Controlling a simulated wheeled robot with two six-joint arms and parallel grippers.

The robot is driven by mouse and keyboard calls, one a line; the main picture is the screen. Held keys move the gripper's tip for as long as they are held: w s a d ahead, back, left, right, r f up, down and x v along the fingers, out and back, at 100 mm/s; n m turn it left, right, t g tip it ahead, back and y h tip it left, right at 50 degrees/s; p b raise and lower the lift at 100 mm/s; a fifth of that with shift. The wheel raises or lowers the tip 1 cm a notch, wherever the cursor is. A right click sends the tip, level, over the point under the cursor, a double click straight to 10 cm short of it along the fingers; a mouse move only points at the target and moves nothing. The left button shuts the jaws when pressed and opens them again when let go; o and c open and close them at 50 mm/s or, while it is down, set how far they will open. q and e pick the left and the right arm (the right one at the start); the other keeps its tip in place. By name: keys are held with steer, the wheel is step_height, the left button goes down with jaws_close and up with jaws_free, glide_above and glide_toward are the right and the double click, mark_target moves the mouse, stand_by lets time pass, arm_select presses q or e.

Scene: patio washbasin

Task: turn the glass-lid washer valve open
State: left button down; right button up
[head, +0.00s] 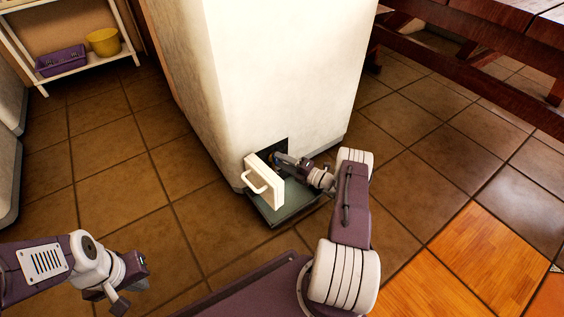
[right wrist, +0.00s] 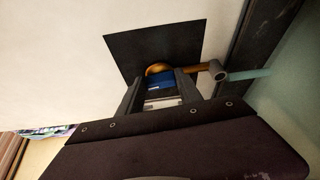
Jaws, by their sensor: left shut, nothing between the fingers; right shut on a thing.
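The valve has a blue handle (right wrist: 161,83) and a brass body (right wrist: 159,68), seen in the right wrist view in front of a dark square opening (right wrist: 150,44) in a pale wall. My right gripper (right wrist: 160,82) is shut on the blue handle, one finger on either side. In the head view my right gripper (head: 281,160) reaches into the dark opening (head: 268,151) low on the white block (head: 270,80); the valve is hidden there. My left gripper (head: 125,297) is shut and empty, low at the left, away from the block.
A white door with a handle (head: 264,180) stands open beside the opening, left of my right gripper. A greenish panel (head: 292,208) lies below it. A shelf with a purple basket (head: 61,60) and yellow pot (head: 103,41) is far left. Tiled floor is clear around.

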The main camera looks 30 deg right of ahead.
steer(key=shift+f+m, duration=0.1)
steer(key=shift+m, duration=0.5)
steer(key=o, duration=1.4)
steer(key=p+v, duration=0.4)
steer(key=v, duration=0.5)
steer(key=shift+f, duration=0.25)
steer(key=shift+s+d, duration=0.1)
